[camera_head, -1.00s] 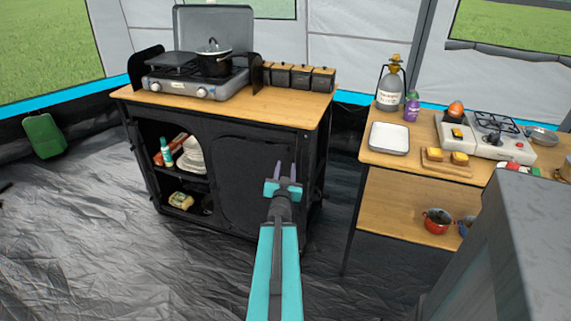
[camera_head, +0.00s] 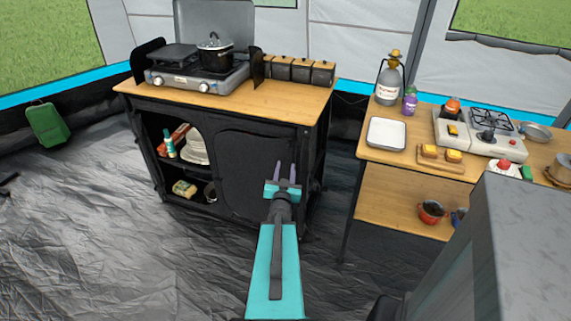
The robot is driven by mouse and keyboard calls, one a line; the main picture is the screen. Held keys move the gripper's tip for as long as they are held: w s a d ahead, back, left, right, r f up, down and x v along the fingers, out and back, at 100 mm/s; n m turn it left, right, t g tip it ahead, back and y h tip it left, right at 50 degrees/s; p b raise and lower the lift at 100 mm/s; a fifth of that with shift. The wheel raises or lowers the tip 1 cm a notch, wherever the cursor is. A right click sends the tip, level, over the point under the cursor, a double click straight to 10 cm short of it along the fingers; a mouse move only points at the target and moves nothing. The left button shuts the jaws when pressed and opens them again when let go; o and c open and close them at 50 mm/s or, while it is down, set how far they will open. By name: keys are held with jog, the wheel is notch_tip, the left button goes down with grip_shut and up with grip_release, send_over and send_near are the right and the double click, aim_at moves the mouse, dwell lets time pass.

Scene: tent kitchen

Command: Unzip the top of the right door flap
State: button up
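The black fabric cabinet (camera_head: 310,170) with a wooden top stands ahead. Its right door flap (camera_head: 248,172) hangs closed across the right front, with a curved seam along its top. The zip pull is too small to make out. My gripper (camera_head: 285,172) appears in front of the flap's right side in the picture. The gripper and teal arm hide part of the flap's lower right.
The cabinet's left side is open, with plates (camera_head: 196,148) and other goods on shelves. A stove (camera_head: 197,78) and a pot (camera_head: 215,54) stand on top. A wooden table (camera_head: 400,206) stands close on the right. A grey block is at lower right. The floor at left is mostly clear.

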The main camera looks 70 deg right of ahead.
jog(key=shift+p+v, duration=0.85)
jog(key=shift+p, duration=0.1)
jog(key=shift+a, duration=0.1)
